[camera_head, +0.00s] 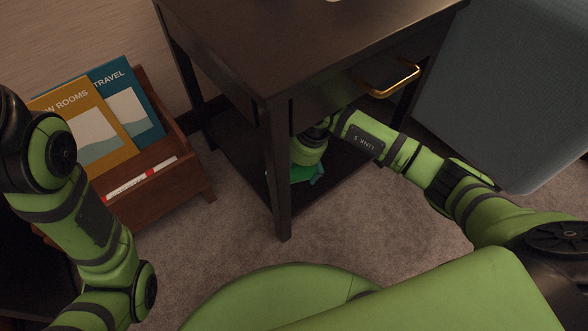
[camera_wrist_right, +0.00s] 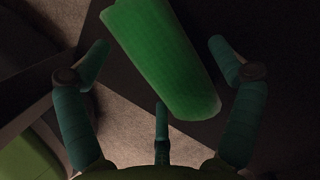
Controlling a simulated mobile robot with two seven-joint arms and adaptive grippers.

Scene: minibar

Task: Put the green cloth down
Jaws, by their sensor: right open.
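The green cloth (camera_wrist_right: 165,60) is a long, rolled or folded shape in the right wrist view. It extends from the top edge to between the spread fingers of my right gripper (camera_wrist_right: 158,65). Gaps show on both sides of it, and the fingers are open. In the head view my right arm reaches under the table, and the right gripper (camera_head: 308,173) is low over the lower shelf, partly behind the front leg. I cannot clearly separate the cloth from the green fingers there, nor tell whether the cloth rests fully on the shelf. My left gripper is out of view.
The dark table (camera_head: 300,45) has a drawer with a gold handle (camera_head: 390,82) above my right arm. Its lower shelf (camera_head: 240,155) is low over the carpet. A wooden magazine rack (camera_head: 185,170) stands left, and a grey upholstered piece (camera_head: 505,90) stands right.

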